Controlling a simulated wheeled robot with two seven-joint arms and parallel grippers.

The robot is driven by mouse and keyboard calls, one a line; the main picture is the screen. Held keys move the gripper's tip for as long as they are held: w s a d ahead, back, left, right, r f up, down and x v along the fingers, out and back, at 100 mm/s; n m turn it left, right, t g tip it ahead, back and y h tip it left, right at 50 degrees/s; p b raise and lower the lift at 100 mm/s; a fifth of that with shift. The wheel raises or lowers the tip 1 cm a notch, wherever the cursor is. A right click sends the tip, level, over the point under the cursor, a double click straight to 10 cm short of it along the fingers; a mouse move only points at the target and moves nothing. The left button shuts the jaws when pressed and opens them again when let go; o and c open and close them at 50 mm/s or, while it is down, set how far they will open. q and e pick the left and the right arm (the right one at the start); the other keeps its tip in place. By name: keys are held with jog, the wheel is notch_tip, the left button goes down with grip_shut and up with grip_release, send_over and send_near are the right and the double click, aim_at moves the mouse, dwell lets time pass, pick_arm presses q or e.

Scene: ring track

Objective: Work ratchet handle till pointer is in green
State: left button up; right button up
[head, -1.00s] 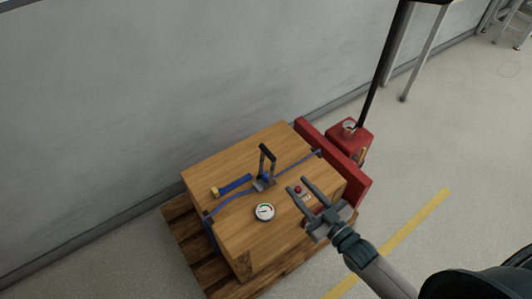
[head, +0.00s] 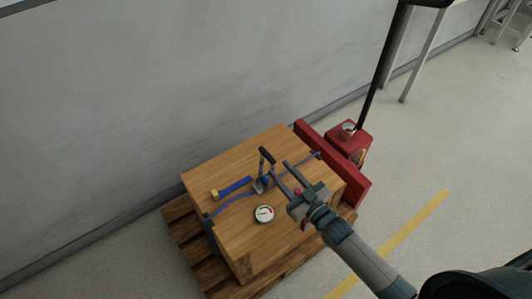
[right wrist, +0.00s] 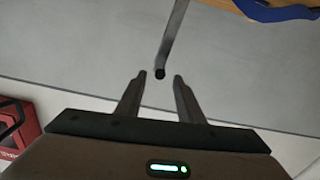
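The ratchet (head: 260,185) sits on the blue strap on top of a wooden crate (head: 225,235). Its handle (head: 266,156) stands up, with a dark grip at the top. A round white gauge (head: 264,214) lies on the crate in front; its dark pointer is too small to read against the coloured marks. My right gripper (head: 280,169) is open, its fingertips just right of the handle. In the right wrist view, the handle's bar (right wrist: 171,45) ends in line with the gap between the open fingers (right wrist: 160,75); contact is not visible. My left gripper is out of view.
The crate stands on a wooden pallet (head: 191,247) by a grey wall (head: 150,100). A red pallet jack (head: 350,140) with a tall dark handle is behind right. A loose blue strap end with a yellow tip (head: 214,194) lies left of the ratchet.

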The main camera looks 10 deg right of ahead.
aim_at(262, 150)
jog(key=x, duration=0.9)
jog(key=shift+c, duration=0.7)
grip_shut()
